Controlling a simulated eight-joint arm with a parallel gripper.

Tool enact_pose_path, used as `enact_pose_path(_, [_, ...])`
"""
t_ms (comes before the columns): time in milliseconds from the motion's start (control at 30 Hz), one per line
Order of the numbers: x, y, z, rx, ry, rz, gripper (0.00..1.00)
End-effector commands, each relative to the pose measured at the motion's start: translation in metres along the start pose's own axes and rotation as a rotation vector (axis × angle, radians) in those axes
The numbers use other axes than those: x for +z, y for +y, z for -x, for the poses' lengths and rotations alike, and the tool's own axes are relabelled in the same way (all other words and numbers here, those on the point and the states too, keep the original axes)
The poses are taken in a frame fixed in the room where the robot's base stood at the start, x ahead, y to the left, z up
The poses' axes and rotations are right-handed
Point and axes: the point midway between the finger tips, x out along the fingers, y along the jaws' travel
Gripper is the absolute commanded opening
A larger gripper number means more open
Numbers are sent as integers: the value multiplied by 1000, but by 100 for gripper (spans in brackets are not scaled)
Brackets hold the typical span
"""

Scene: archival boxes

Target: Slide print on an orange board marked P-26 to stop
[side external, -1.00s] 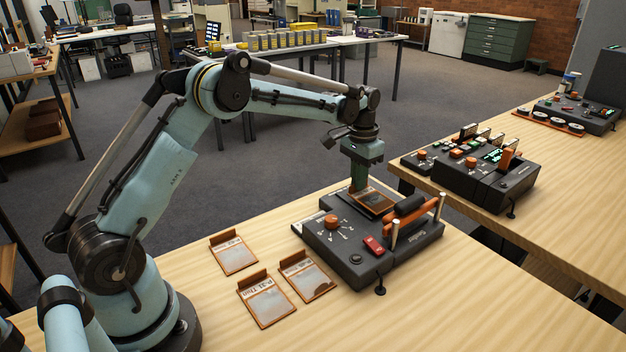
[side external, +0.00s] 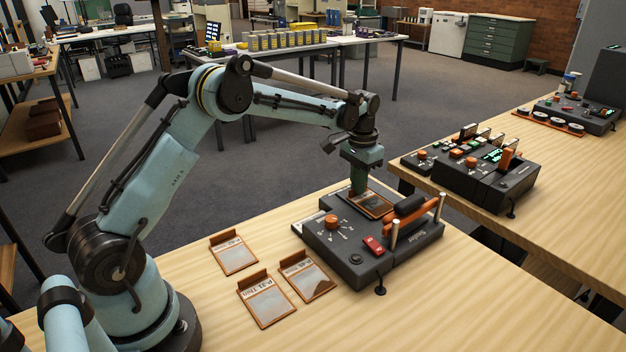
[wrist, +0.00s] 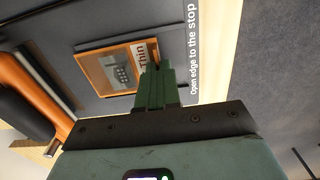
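An orange-edged board (wrist: 108,69) with a print lies at the dark press-like device (side external: 345,248). In the wrist view the print shows a grey picture and part of a label reading "Thin"; no board number is readable there. In the side view the board (side external: 373,206) is at the device's far side, behind the black roller handle. My gripper (wrist: 157,72) is over the label end of this board, its green fingers close together on the board's raised edge. In the side view my gripper (side external: 358,190) points straight down there. The fingertips partly hide the label.
Three other orange boards, one at the back (side external: 233,254), one at the right (side external: 307,277) and one in front (side external: 266,300), lie left of the device. The device has an orange knob (side external: 331,222) and red switch (side external: 373,245).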

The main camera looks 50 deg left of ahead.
Motion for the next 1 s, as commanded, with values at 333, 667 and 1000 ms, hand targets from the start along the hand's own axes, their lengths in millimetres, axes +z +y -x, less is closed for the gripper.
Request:
enact_pose_path(333, [0, 0, 0, 0, 0, 0, 0])
enact_pose_path(667, [0, 10, 0, 0, 0, -2, 0])
enact_pose_path(1000, [0, 26, 0, 0, 0, -2, 0])
